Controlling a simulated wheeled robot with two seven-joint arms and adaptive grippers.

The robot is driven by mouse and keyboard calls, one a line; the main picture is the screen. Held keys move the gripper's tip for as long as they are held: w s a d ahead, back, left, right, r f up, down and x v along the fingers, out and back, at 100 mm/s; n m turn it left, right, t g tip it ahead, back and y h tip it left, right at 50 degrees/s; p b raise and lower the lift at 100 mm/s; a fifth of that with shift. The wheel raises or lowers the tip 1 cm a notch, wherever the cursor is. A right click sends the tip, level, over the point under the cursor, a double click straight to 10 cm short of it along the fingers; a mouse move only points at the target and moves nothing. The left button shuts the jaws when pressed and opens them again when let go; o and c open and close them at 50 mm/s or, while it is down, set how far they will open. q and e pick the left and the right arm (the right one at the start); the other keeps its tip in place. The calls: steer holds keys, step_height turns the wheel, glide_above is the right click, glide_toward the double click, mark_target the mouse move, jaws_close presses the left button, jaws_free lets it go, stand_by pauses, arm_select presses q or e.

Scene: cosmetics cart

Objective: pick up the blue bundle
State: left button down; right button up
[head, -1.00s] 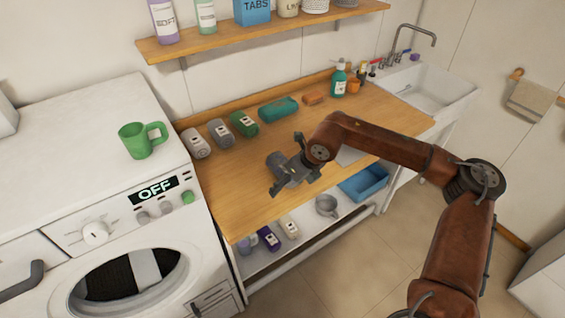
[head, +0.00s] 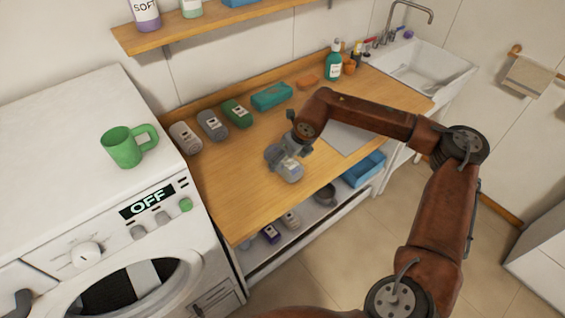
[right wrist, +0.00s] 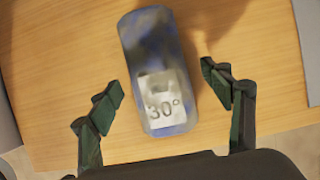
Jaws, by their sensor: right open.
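The blue bundle (right wrist: 152,60) is a rounded, mottled blue-grey roll with a white "30°" label, lying on the wooden counter in the right wrist view. In the head view part of the bundle (head: 291,172) shows near the counter's front edge, partly hidden by my right gripper (head: 281,155). My right gripper (right wrist: 165,88) is open, with one finger on each side of the bundle and a visible gap on both sides. I cannot tell its exact height above the counter. My left gripper is not in view.
On the counter (head: 225,195), grey bundles (head: 212,124), a green bundle (head: 237,113) and a teal bundle (head: 272,96) lie along the back. A washing machine with a green mug (head: 125,147) stands left. A sink (head: 425,70) is at right, a blue bin (head: 364,168) below.

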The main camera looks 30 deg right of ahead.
steer(key=shift+x, duration=0.85)
steer(key=shift+w+f, duration=0.15)
steer(key=shift+f, duration=0.15)
steer(key=c, duration=1.3)
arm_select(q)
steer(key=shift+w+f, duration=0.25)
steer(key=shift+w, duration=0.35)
arm_select(e)
steer(key=shift+c, duration=0.4)
steer(key=shift+r, duration=0.15)
